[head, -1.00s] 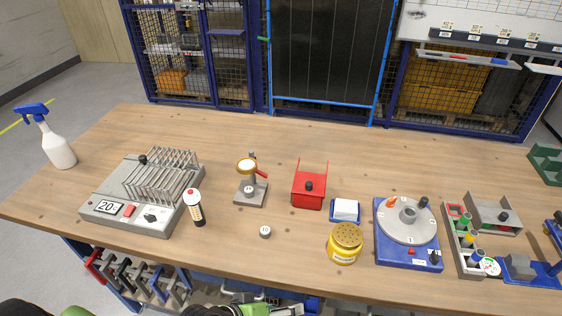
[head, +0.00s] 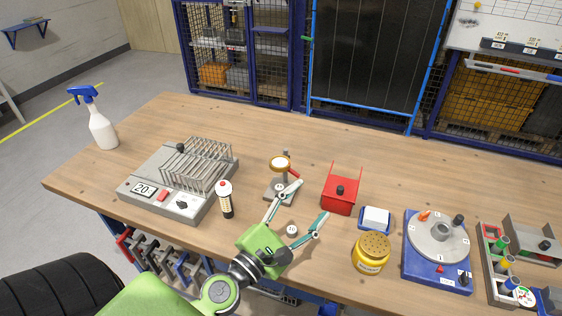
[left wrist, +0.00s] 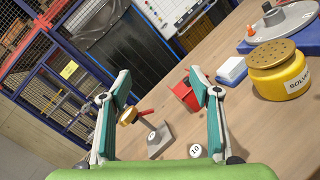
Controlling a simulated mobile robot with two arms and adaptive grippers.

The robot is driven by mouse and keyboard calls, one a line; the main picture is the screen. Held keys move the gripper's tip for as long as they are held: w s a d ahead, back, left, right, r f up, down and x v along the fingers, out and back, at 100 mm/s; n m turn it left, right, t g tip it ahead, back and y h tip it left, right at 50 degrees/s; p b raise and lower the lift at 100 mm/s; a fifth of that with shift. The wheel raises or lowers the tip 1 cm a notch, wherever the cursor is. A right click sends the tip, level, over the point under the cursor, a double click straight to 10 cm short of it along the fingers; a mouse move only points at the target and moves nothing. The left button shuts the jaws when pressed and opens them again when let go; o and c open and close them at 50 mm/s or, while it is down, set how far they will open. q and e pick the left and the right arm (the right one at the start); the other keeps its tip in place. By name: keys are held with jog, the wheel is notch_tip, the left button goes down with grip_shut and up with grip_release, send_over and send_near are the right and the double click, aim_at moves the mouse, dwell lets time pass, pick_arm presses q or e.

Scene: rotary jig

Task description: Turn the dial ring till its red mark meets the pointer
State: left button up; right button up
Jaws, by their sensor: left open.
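The grey dial ring (head: 438,237) lies on a blue base (head: 410,268) at the right of the table. An orange-red piece (head: 424,216) sits at its far left edge and a black knob (head: 458,221) at its far right. A small red triangle (head: 439,268) shows at the near side; I cannot tell for sure which is mark and which is pointer. The dial (left wrist: 286,22) also shows at the top right of the left wrist view, partly cut off. My left gripper (head: 311,200) is open and empty, well left of the dial. My right gripper is out of view.
Between my left gripper and the dial stand a red box (head: 340,196), a white block on a blue tray (head: 376,217) and a yellow jar (head: 371,252). A small stand (head: 280,180) and a round weight (head: 292,230) are by the gripper. A parts tray (head: 492,265) stands right of the dial.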

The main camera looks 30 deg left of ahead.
aim_at(280, 161)
pick_arm(q)
jog(key=a+f+n+g+y, duration=0.2)
jog(key=a+f+n+y, duration=0.2)
jog(key=a+n+y, duration=0.6)
jog(key=w+a+p, duration=0.1)
jog(key=w+a, duration=0.1)
jog(key=w, duration=0.2)
jog(key=w+a+n+h+p, duration=0.1)
jog(key=w, duration=0.3)
jog(key=w+a+n+h+p, duration=0.1)
jog(key=w+a, duration=0.1)
jog(key=w, duration=0.3)
jog(key=shift+a+f, duration=0.1)
jog(key=shift+a, duration=0.25)
jog(key=c, duration=1.1)
